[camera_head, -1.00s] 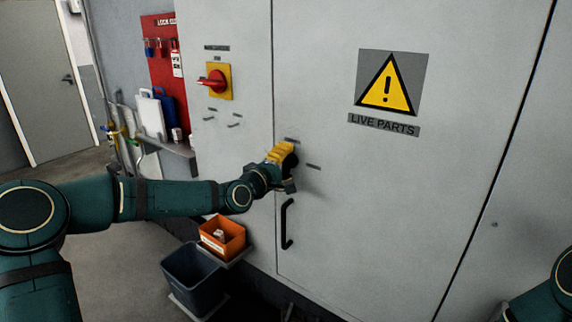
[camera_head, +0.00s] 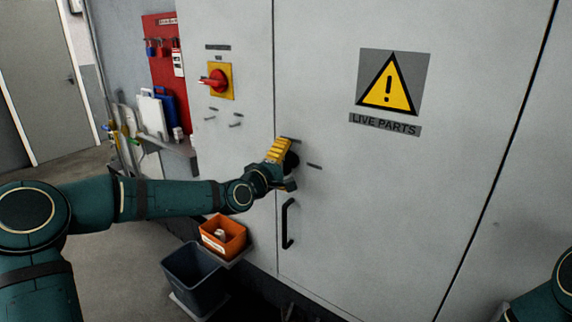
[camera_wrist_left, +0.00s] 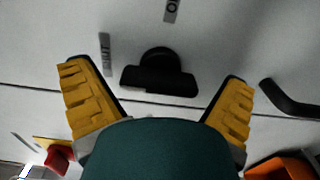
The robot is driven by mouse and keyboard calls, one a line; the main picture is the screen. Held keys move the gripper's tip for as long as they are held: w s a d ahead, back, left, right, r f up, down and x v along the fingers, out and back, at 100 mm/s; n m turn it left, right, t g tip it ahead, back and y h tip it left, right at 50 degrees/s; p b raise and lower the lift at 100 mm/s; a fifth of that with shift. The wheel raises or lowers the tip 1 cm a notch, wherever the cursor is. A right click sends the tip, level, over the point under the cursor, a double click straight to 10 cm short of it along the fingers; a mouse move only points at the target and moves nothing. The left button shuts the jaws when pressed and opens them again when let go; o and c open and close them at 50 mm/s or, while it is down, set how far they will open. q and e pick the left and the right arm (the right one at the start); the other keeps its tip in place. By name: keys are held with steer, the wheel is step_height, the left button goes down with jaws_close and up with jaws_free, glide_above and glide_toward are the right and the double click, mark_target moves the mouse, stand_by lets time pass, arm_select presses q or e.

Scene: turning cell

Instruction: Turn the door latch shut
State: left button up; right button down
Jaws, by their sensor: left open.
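The black door latch (camera_wrist_left: 158,76) sits on the grey cabinet door, below the middle of the left wrist view's upper half. Its bar lies roughly along the door seam. A SHUT label (camera_wrist_left: 106,53) is at its left there, and a second label (camera_wrist_left: 172,10), partly cut off, is above it. My left gripper (camera_wrist_left: 156,74) is open, its yellow fingers on either side of the latch; I cannot tell whether they touch it. In the head view my left gripper (camera_head: 282,158) is at the door's left edge and mostly hides the latch. My right gripper is out of view.
A black door handle (camera_head: 288,223) is just below the gripper. A red rotary switch (camera_head: 215,81) is on the left panel. An orange bin (camera_head: 222,237) and a dark bin (camera_head: 193,276) stand below the arm. The door around the warning sign (camera_head: 389,82) is clear.

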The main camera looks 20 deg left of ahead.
arm_select(q)
steer(key=shift+s, duration=0.1)
steer(key=v, duration=1.1)
steer(key=shift+s+a, duration=0.15)
steer(key=shift+s, duration=0.25)
steer(key=s+d+f+m+g, duration=0.2)
steer(key=s+d+f+g, duration=0.15)
steer(key=f, duration=0.55)
steer(key=s+d+f+m+g, duration=0.2)
steer(key=d+f, duration=0.3)
steer(key=f, duration=0.4)
steer(key=s+d+f+m+g, duration=0.25)
steer(key=d+f, duration=0.25)
steer(key=f, duration=0.4)
steer(key=s+f+m+g+y, duration=0.2)
steer(key=s+f+m+g, duration=0.4)
steer(key=s+f, duration=0.8)
steer(key=shift+s+f+g, duration=0.2)
steer(key=shift+s+g, duration=0.25)
steer(key=shift+g, duration=0.05)
steer(key=shift+d, duration=0.1)
